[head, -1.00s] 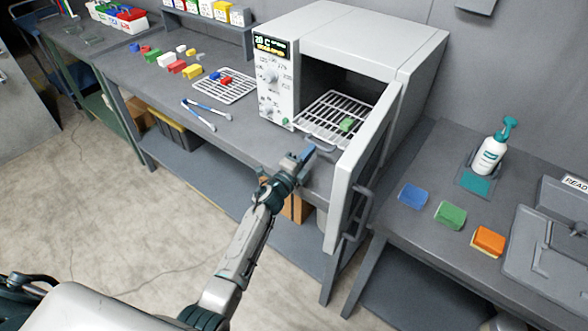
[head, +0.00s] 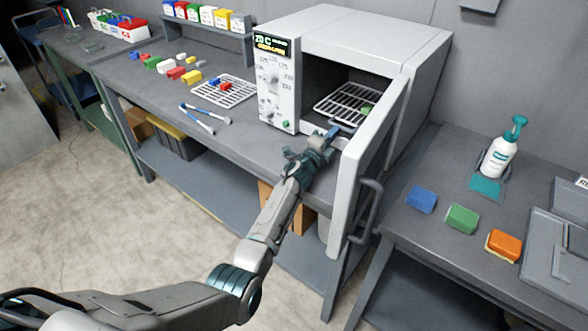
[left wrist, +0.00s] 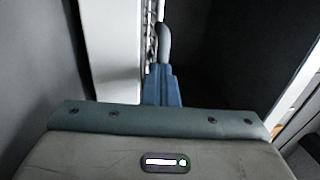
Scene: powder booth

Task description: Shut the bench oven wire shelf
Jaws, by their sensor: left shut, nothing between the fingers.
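The bench oven (head: 368,40) stands on the workbench with its door (head: 368,150) swung open toward me. The wire shelf (head: 343,103) sits mostly inside the oven, with a green block (head: 367,110) on it, partly hidden by the door. My left gripper (head: 333,133) is shut and empty at the shelf's front handle (head: 343,126), in the oven's opening. In the left wrist view the blue fingertips (left wrist: 161,85) are together, and the grey handle (left wrist: 163,42) shows just beyond them. Whether they touch I cannot tell. My right gripper is not in view.
The open door and its handle (head: 368,208) stand close to the right of my left arm. A white rack (head: 224,91), blue-handled tongs (head: 205,118) and several coloured blocks lie left of the oven. A spray bottle (head: 503,150) and sponges (head: 462,218) are on the right bench.

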